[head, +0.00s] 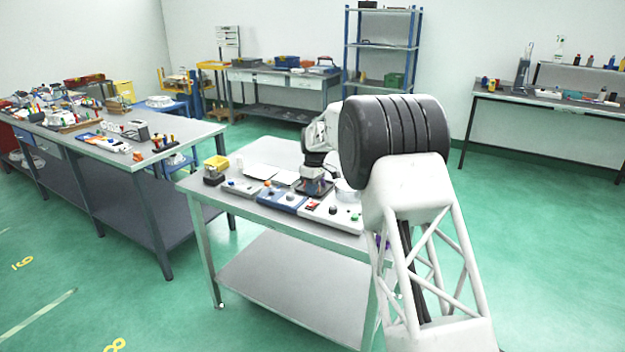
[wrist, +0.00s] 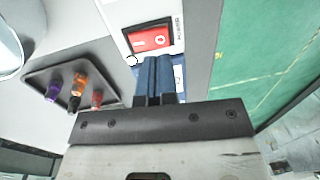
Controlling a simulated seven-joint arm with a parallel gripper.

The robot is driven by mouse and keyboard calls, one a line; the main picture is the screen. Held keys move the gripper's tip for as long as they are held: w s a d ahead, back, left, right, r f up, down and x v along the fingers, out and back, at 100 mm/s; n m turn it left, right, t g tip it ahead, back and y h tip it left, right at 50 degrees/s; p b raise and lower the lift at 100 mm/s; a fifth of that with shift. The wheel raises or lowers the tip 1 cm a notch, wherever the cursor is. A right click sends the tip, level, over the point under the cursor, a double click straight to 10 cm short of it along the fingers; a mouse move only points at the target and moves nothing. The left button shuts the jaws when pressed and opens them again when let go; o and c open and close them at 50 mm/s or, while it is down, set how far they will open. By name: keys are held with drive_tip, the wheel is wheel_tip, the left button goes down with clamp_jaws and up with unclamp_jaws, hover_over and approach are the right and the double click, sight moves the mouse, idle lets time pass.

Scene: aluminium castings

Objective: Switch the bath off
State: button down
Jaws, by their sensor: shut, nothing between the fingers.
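The bath itself I cannot identify surely.
A dark tray (wrist: 38,78) with several coloured plugs lies left of the fingers, and a round pale vessel (wrist: 10,45) beyond it. A blue box (head: 285,201) and a grey box (head: 240,187) stand left of the white one. Green floor (wrist: 262,50) lies past the table edge.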

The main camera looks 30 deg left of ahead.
sight(311, 205)
drive_tip(key=shift+s+f, duration=0.15)
drive_tip(key=shift+f, duration=0.85)
drive_tip(key=shift+s+f, duration=0.1)
drive_tip(key=shift+f, duration=0.85)
